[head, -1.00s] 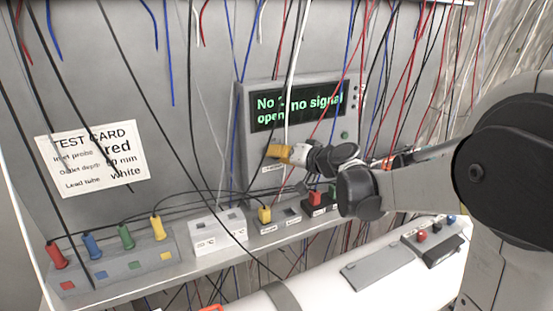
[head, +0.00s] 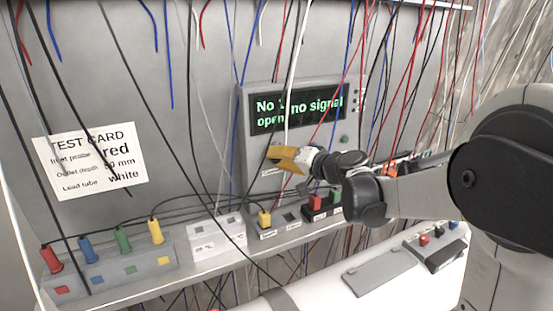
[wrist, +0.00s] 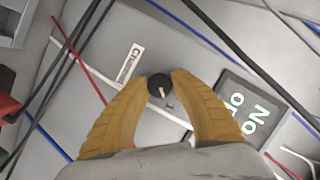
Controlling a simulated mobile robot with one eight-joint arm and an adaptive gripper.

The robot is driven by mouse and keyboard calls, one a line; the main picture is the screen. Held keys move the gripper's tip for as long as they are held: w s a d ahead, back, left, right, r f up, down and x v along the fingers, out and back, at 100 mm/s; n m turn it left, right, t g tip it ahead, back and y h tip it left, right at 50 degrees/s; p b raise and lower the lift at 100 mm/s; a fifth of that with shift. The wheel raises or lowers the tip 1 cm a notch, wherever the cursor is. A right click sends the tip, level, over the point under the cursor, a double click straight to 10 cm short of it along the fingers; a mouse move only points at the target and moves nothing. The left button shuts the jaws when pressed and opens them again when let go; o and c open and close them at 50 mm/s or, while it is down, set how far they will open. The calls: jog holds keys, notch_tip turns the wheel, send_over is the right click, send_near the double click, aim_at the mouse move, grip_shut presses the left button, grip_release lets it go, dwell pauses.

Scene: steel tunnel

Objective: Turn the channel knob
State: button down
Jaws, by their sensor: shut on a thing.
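The channel knob (wrist: 160,87) is a small black round knob with a pale pointer line on the grey meter panel. In the wrist view it sits between the two yellow fingertips of my gripper (wrist: 161,84), which are shut on it. In the head view my gripper (head: 284,160) is at the lower left of the meter's front and hides the knob. The meter (head: 245,110) has a dark display (head: 297,108) with green text reading "No", "no signal" and "open". A white label (wrist: 130,62) lies beside the knob in the wrist view.
Many hanging cables cross in front of the panel, and a white one (head: 291,70) passes close to my gripper. A ledge below holds a probe block (head: 110,272) with coloured plugs and a white socket box (head: 217,240). A test card (head: 90,160) is on the wall.

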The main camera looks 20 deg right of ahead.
jog(key=c, duration=1.1)
grip_release()
jog(key=shift+a, duration=0.1)
jog(key=shift+o, duration=0.2)
jog(key=v, duration=1.2)
jog(key=shift+s+f, duration=0.1)
jog(key=shift+f, duration=0.05)
